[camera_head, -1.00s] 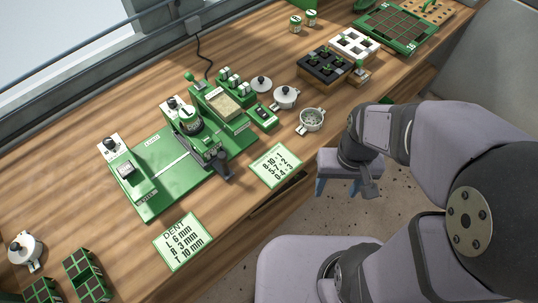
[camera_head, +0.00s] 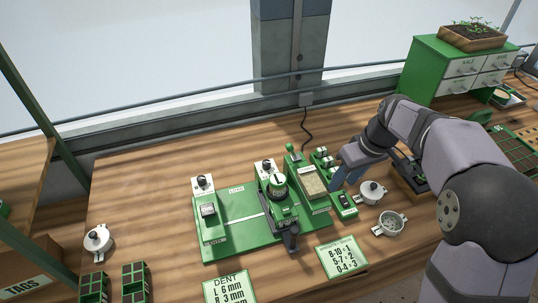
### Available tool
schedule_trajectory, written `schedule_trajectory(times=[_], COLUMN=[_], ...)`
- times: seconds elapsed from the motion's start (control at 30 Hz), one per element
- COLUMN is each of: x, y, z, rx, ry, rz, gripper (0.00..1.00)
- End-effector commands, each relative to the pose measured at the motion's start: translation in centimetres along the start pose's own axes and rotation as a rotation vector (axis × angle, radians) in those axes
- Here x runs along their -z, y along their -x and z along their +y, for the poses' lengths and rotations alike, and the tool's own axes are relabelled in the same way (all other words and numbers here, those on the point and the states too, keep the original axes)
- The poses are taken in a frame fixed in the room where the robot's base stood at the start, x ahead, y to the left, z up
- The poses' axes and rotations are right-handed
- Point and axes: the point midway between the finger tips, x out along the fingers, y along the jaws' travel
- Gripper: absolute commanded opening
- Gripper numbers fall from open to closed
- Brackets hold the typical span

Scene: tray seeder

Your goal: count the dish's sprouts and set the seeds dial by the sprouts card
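The sprouts card (camera_head: 341,256) lies flat at the bench's front, reading 8-10=1, 5-7=2, 0-4=3. The white dish (camera_head: 390,222) with two side tabs stands right of it; specks show inside, too small to count. The green seeder (camera_head: 238,243) stands left of the card. Two white dial boxes with black knobs stand along its back, one at the left (camera_head: 202,186) and one near the middle (camera_head: 266,169); their labels and settings are too small to read. My gripper (camera_head: 347,178), blue fingers down and apart, hangs near the seeder's right end and appears empty.
A lidded white pot (camera_head: 371,192) stands behind the dish. The DENT card (camera_head: 229,288) lies at the front left. Green cell trays (camera_head: 135,281) and another white pot (camera_head: 98,239) are at the left. The bench left of the seeder is mostly clear.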

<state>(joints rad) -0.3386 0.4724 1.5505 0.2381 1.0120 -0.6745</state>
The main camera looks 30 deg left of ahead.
Motion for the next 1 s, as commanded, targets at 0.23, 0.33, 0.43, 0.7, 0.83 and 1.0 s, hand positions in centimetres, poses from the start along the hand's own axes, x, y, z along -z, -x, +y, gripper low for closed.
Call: schedule_trajectory(times=[0.23,0.33,0.43,0.7,0.83,1.0], x=[10.6,13.4,15.2,16.9,17.0,17.0], y=[-0.6,-0.9,-1.1,-2.4,-2.6,-3.2], z=[-5.0,-7.1,-8.8,-11.2,-11.2,-11.3], rx=[0.080,0.104,0.121,0.125,0.118,0.118], ry=[0.374,0.499,0.593,0.721,0.729,0.727], rz=[0.082,0.114,0.138,0.141,0.137,0.136], gripper=[0.39,0.39,0.39,0.39,0.39,0.39])
